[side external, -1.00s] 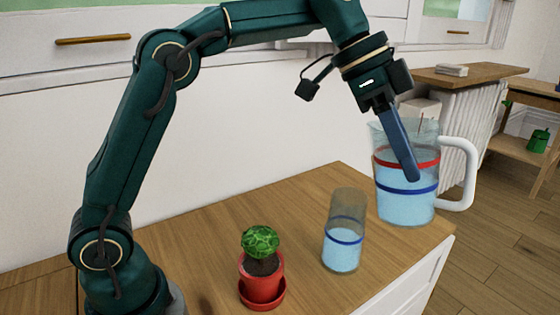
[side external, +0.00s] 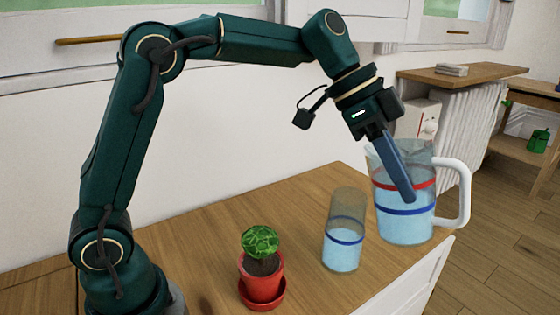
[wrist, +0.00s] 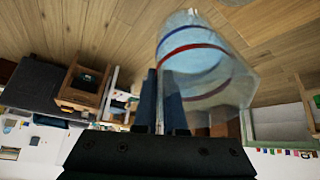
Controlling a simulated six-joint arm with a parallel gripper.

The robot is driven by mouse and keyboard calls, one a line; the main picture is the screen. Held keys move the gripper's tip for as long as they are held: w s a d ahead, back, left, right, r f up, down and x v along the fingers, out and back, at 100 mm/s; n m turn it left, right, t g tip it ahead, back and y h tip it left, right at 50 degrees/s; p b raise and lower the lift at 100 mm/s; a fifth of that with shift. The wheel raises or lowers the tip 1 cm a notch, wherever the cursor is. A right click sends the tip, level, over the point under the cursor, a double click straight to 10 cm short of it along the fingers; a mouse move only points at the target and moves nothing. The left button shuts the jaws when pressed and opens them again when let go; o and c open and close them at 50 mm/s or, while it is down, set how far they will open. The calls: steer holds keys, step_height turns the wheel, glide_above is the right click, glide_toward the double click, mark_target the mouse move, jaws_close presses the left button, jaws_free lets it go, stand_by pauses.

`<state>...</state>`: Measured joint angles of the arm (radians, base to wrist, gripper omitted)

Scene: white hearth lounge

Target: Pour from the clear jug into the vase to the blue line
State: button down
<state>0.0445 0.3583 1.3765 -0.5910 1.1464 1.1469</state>
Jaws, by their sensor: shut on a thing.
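The clear jug (side external: 403,228) has a white handle on its right, a red band and a blue band, and holds pale blue water. It looks upright at the table's right end; whether its base touches the wood is hard to tell. My gripper (side external: 408,198) is shut on the jug, a finger showing down its near side. In the wrist view my gripper (wrist: 165,90) lies against the jug (wrist: 195,65). The clear vase (side external: 343,255) stands upright just left of the jug. Its pale blue water reaches about the blue line.
A cactus in a red pot (side external: 262,284) on a saucer stands left of the vase. The wooden table (side external: 205,250) is clear around it. The table's right edge is close to the jug.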

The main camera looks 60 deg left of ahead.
mark_target(407, 157)
steer(key=shift+h, duration=0.4)
steer(key=shift+f, duration=2.2)
steer(key=shift+a+r+n+t+h, duration=0.15)
steer(key=shift+r+t+h, duration=0.2)
steer(key=shift+r+h, duration=0.65)
steer(key=shift+a+r+n+t+h, duration=0.15)
steer(key=shift+r+t+h, duration=0.35)
steer(key=shift+h, duration=0.8)
steer(key=shift+s+a+r+t+h, duration=0.1)
steer(key=shift+a+r+t+h, duration=0.15)
steer(key=shift+r+h, duration=0.7)
steer(key=shift+a+r+h, duration=0.3)
steer(key=shift+r+h, duration=0.05)
steer(key=shift+h, duration=0.5)
